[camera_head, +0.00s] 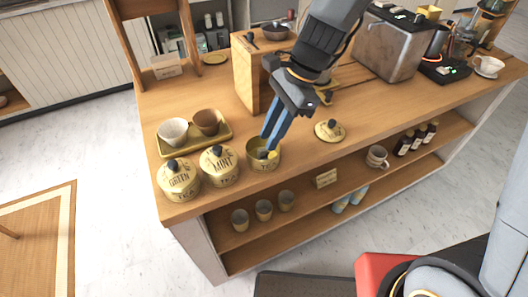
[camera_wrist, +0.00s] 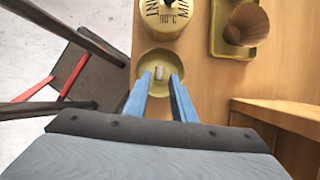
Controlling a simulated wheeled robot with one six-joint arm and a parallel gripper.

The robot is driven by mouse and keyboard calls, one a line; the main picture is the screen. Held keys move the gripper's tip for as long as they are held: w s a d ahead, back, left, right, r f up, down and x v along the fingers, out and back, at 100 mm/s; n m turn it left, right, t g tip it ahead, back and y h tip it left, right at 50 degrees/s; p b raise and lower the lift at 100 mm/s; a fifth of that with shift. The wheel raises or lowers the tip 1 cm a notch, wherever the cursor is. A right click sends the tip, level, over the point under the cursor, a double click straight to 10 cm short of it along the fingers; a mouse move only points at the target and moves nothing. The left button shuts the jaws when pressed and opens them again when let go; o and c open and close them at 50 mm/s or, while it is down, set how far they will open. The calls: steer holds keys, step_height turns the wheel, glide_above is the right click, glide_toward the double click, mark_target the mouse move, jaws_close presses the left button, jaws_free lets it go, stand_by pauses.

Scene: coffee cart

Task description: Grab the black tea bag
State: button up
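An open yellow tin (camera_head: 264,165) stands on the wooden counter, at the right end of a row of tins. It also shows in the wrist view (camera_wrist: 147,60). Its front label is too small to read. A small pale tea bag (camera_wrist: 159,73) shows inside it, with a yellow tag (camera_head: 272,154) near the rim in the head view. My gripper (camera_head: 267,148) points down at the tin's mouth, its blue fingertips at or just inside the opening. In the wrist view the fingers (camera_wrist: 161,80) are apart, with the bag seen in the gap. Contact cannot be told.
Closed tins marked green (camera_head: 180,180) and mint (camera_head: 220,167) stand left of the open tin. A tray (camera_head: 222,136) with two cups is behind them. A loose lid (camera_head: 329,131) lies to the right. A wooden box (camera_head: 243,75) stands behind my gripper.

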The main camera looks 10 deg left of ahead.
mark_target(263, 149)
steer(key=shift+x, duration=1.75)
jaws_close()
steer(key=shift+r, duration=0.1)
